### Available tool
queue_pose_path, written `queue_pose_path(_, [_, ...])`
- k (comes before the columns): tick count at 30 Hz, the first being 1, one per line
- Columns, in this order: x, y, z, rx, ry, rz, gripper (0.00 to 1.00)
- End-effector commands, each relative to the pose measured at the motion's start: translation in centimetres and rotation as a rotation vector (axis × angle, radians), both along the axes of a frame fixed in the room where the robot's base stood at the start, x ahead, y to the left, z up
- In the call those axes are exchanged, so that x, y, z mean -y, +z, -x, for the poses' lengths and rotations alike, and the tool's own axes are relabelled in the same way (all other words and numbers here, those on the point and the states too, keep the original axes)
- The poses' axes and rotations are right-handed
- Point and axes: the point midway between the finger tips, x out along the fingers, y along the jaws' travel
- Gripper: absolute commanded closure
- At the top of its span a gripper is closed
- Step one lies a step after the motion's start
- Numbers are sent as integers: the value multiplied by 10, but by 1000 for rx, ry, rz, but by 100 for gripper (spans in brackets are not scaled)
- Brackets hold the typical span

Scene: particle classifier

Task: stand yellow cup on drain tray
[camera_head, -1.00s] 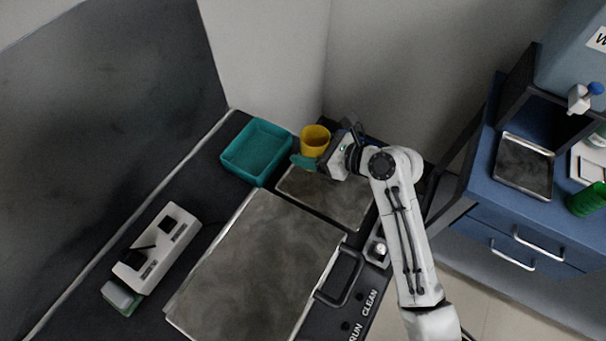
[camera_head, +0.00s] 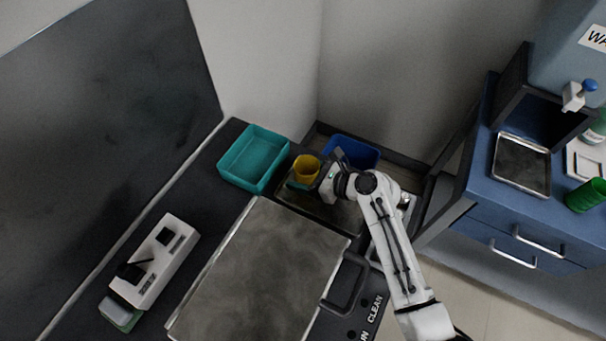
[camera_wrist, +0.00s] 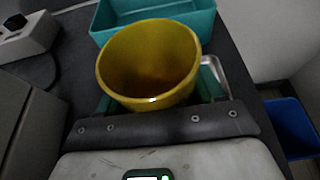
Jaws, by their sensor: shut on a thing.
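The yellow cup (camera_head: 306,169) is upright, over or on the far end of a dark metal plate (camera_head: 330,213) to the right of the teal bin. I cannot tell whether its base touches that plate. My gripper (camera_head: 303,182) is shut on the cup. In the wrist view the yellow cup (camera_wrist: 150,65) fills the middle, open rim toward the camera, with the green fingers on either side; its inside looks empty. A flat metal tray, likely the drain tray (camera_head: 522,165), lies under a blue-handled tap on the blue cabinet at the right, well apart from the cup.
The teal bin (camera_head: 254,158) stands left of the cup. A blue bin (camera_head: 352,151) is behind my gripper, lower than the counter. A large metal plate (camera_head: 262,270) and a white device (camera_head: 155,262) are nearer. A green cup (camera_head: 587,196) stands beside the tray; floor separates counter and cabinet.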

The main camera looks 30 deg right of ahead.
Motion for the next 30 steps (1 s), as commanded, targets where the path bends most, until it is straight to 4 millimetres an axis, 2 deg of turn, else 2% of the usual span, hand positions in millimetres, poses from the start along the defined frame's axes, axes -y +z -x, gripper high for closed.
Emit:
queue_pose_path(7, [0, -1, 0, 0, 0, 0, 70])
queue_pose_path(8, [0, -1, 0, 0, 0, 0, 30])
queue_pose_path(15, [0, -1, 0, 0, 1, 0, 7])
queue_pose_path(24, [1, 1, 1, 0, 0, 0, 7])
queue_pose_path(30, [15, 11, 21, 0, -1, 0, 7])
